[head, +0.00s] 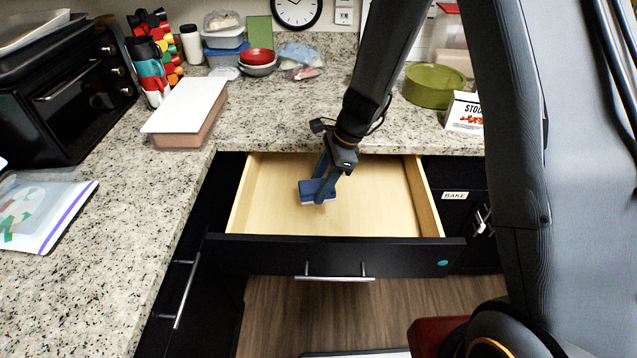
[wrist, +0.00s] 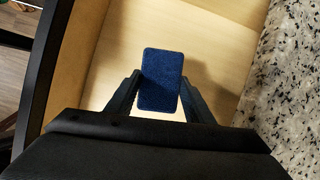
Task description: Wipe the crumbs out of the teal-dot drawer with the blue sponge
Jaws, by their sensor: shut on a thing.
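The teal-dot drawer (head: 385,208) is pulled open below the counter, its pale wooden inside showing. A teal dot (head: 443,263) marks the right end of its black front. My gripper (head: 321,183) is inside the drawer's outline, left of its middle, shut on the blue sponge (head: 311,193). In the wrist view the sponge (wrist: 161,80) sits between the two fingers (wrist: 160,98) over the pale drawer floor (wrist: 220,65). I cannot tell whether the sponge touches the floor. I can make out no crumbs in either view; my gripper and the sponge hide part of the floor.
The granite counter (head: 110,225) runs along the left and behind the drawer. A lidded container (head: 187,112), a green round tin (head: 434,86) and a stock box (head: 464,112) stand on it. A cabinet labelled BAKE (head: 455,196) is to the right. The drawer's right half is free.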

